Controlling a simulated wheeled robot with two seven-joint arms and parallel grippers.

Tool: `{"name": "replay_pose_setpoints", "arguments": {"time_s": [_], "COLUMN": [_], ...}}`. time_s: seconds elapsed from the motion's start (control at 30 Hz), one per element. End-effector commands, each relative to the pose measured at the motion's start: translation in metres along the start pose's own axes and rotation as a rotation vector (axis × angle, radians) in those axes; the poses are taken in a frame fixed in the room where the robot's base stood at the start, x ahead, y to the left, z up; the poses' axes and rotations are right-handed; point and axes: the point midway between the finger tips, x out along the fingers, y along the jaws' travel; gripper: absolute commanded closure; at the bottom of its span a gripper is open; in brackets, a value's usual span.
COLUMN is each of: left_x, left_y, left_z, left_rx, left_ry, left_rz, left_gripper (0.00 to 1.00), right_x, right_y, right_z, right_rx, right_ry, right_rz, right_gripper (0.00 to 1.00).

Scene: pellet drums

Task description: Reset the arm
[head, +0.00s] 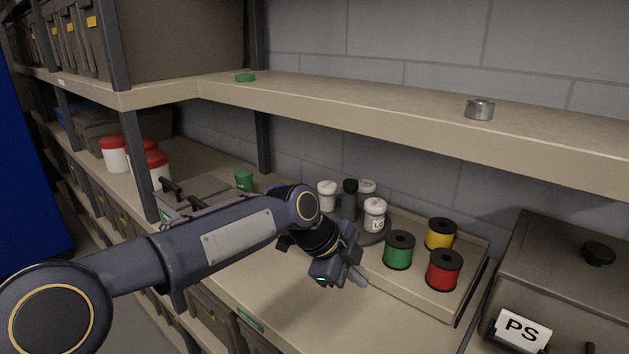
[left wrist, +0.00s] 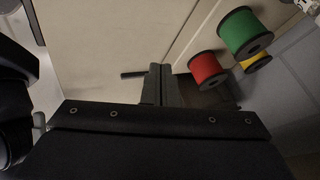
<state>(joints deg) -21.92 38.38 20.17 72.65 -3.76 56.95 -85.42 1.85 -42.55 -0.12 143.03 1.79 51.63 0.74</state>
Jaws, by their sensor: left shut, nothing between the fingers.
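My left arm comes in from the left in the head view and reaches over the lower shelf. My left gripper (head: 357,275) is shut and empty, in front of the left part of a tray of spools. The left wrist view shows its closed fingers (left wrist: 161,84) with nothing between them. A green spool (head: 398,250), a red spool (head: 444,270) and a yellow spool (head: 440,234) stand to the right of the gripper, apart from it. The spools also show at the upper right of the left wrist view. My right gripper is not in view.
White-lidded jars (head: 375,215) stand on a round dark base behind the gripper. A PS-labelled box (head: 548,275) is at the right. The lower shelf's front (head: 300,310) is bare.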

Motion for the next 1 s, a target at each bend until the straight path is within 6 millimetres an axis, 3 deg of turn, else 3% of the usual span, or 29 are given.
{"name": "replay_pose_setpoints", "arguments": {"time_s": [0.17, 0.3, 0.43, 0.57, 0.7, 0.83, 1.0], "left_x": [-0.079, -0.133, -0.165, -0.179, -0.173, -0.162, -0.155], "left_y": [0.052, 0.12, 0.192, 0.266, 0.329, 0.362, 0.377], "left_z": [0.049, 0.085, 0.109, 0.12, 0.121, 0.119, 0.117], "left_rx": [-0.362, -0.743, -1.113, -1.484, -1.817, -2.012, -2.107], "left_ry": [-0.106, -0.172, -0.195, -0.177, -0.117, -0.062, -0.031], "left_rz": [-0.08, -0.173, -0.277, -0.389, -0.489, -0.545, -0.568], "left_gripper": [1.0, 1.0, 1.0, 1.0, 1.0, 1.0, 1.0], "right_x": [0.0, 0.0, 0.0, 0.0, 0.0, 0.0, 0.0], "right_y": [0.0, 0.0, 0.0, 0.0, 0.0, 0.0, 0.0], "right_z": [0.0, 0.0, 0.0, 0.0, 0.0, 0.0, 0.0], "right_rx": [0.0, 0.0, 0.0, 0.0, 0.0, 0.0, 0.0], "right_ry": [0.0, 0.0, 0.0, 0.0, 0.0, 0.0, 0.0], "right_rz": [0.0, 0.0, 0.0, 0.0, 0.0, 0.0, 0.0], "right_gripper": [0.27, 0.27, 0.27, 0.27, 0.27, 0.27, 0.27]}}
